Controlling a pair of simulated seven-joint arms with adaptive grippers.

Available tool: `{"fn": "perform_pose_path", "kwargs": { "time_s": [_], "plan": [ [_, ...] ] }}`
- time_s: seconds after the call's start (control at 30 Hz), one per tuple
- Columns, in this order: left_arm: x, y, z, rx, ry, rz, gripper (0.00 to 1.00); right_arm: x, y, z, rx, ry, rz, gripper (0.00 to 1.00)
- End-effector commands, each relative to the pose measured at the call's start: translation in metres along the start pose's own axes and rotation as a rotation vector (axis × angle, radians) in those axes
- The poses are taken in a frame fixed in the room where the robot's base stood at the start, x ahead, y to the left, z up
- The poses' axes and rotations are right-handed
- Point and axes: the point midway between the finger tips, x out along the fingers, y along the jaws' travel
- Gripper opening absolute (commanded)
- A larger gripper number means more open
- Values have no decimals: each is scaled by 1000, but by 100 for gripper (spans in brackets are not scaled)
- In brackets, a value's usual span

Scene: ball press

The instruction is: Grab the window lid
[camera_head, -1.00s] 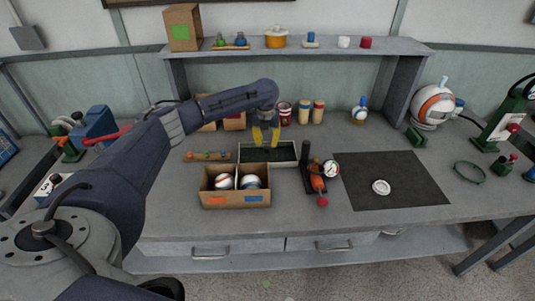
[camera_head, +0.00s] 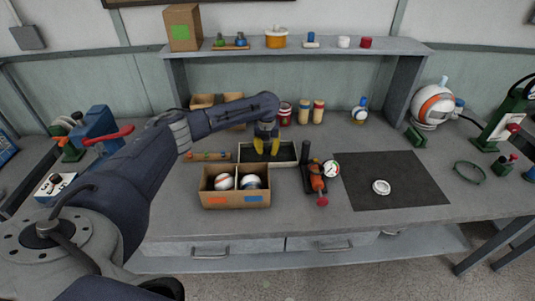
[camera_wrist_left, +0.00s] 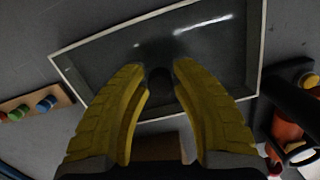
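The window lid is a flat rectangle with a pale frame (camera_head: 291,147) and a dark, glossy pane, lying on the bench behind a divided cardboard box. In the left wrist view the lid (camera_wrist_left: 215,50) shows light streaks, and a small black knob (camera_wrist_left: 160,79) stands near its middle. My left gripper (camera_head: 267,150) points down over the lid. In the left wrist view its yellow fingers (camera_wrist_left: 160,68) are apart, one on each side of the knob, with gaps visible. My right gripper is not in view.
The cardboard box (camera_head: 235,199) with two balls stands in front of the lid. A device with a gauge (camera_head: 317,182) is close on the right, and a wooden strip with coloured knobs (camera_head: 207,156) on the left.

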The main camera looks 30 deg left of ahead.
Motion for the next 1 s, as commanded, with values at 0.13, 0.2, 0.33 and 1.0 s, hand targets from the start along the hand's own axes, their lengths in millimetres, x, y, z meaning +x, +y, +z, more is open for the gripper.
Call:
{"fn": "perform_pose_path", "kwargs": {
  "time_s": [0.13, 0.2, 0.33, 1.0],
  "plan": [
    [0, 0, 0, 0, 0, 0, 7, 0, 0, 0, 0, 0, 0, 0],
    [0, 0, 0, 0, 0, 0, 0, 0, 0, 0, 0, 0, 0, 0],
    [0, 0, 0, 0, 0, 0, 0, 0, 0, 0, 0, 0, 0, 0],
    [-18, 0, 3, 1, -2, -2, 0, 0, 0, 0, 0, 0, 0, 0]
  ]
}}
